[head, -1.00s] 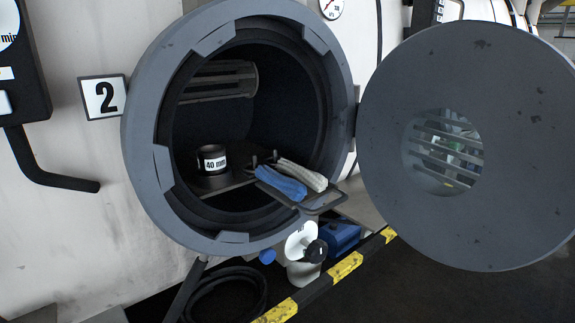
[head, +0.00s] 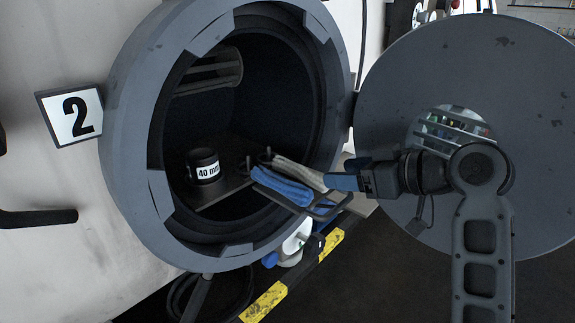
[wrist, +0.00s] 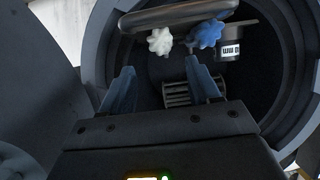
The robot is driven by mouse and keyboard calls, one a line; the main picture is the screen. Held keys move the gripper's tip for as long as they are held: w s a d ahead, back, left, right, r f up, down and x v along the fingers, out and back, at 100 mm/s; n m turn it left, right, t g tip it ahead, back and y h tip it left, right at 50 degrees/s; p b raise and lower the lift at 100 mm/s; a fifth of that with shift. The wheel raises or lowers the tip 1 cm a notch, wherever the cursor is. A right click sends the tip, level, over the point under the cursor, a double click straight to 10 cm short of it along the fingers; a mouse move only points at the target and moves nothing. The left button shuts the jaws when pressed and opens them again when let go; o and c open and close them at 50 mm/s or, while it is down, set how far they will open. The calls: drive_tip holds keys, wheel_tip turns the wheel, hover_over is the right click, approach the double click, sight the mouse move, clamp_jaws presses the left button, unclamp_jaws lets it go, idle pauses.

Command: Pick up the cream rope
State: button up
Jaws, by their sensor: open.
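The cream rope (head: 297,172) lies on a tray at the mouth of the round vessel, beside the blue rope (head: 280,186). In the wrist view, the end of the cream rope (wrist: 159,42) faces me, and the blue rope (wrist: 207,34) is to its right. My gripper (head: 328,182) is at the outer end of the cream rope in the head view and overlaps it there. In the wrist view my gripper (wrist: 162,66) is open and empty, with the cream rope's end beyond and between the fingertips. Whether they touch the rope cannot be told.
The dark tray (head: 334,209) sticks out of the vessel rim (head: 128,150). A black "40 mm" cup (head: 203,160) stands inside, left of the ropes. The open round door (head: 400,75) is behind my arm. A yellow-black edge (head: 263,302) runs below.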

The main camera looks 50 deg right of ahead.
sight(318, 174)
drive_tip(key=x, duration=0.3)
drive_tip(key=p+x, duration=0.1)
drive_tip(key=x, duration=0.3)
drive_tip(key=shift+a+f, duration=0.2)
drive_tip(key=shift+f, duration=0.05)
drive_tip(key=shift+c, duration=0.3)
clamp_jaws()
